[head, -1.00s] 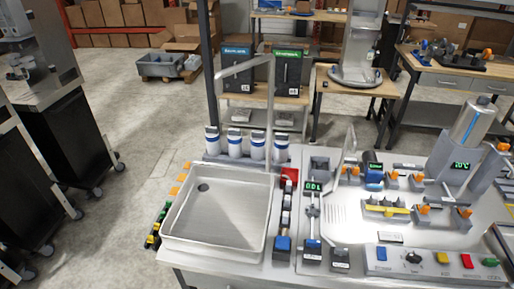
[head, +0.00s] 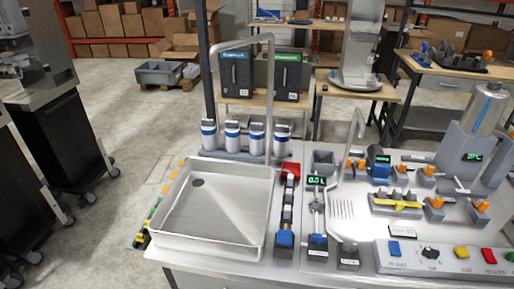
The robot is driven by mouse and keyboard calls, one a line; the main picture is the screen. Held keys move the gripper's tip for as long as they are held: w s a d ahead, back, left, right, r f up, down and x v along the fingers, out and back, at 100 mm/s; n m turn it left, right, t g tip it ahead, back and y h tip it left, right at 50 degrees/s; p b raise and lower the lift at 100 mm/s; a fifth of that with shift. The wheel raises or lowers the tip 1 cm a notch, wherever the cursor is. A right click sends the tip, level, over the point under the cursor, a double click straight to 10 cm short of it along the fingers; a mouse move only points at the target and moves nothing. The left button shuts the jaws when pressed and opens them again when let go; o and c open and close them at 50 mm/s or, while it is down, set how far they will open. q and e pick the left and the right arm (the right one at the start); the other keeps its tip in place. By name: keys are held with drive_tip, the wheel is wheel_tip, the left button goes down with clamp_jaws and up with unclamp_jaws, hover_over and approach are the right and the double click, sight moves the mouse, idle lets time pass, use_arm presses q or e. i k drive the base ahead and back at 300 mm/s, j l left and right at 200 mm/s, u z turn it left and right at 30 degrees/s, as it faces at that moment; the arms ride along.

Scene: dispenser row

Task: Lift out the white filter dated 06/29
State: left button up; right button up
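Several white filter canisters with blue bands stand upright in a row behind the sink basin: a far left one (head: 208,135), a second (head: 232,136), a third (head: 257,138) and a far right one (head: 281,140). Any dates on them are too small to read, so I cannot tell which is dated 06/29. The steel faucet post rises close to the right-hand canisters. Neither of my grippers shows in the head view.
The steel sink basin (head: 165,190) is empty, with a tall faucet (head: 269,90) over it. Valves, a green display (head: 316,181), a beverage-like cylinder (head: 484,110) and a button panel (head: 440,257) crowd the right side. Black boxes (head: 237,75) stand on a table behind.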

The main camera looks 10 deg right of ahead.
sight(256, 132)
drive_tip(key=i+j+u, duration=0.15)
drive_tip(key=i, duration=0.3)
drive_tip(key=i+j+u, duration=0.2)
drive_tip(key=i, duration=0.2)
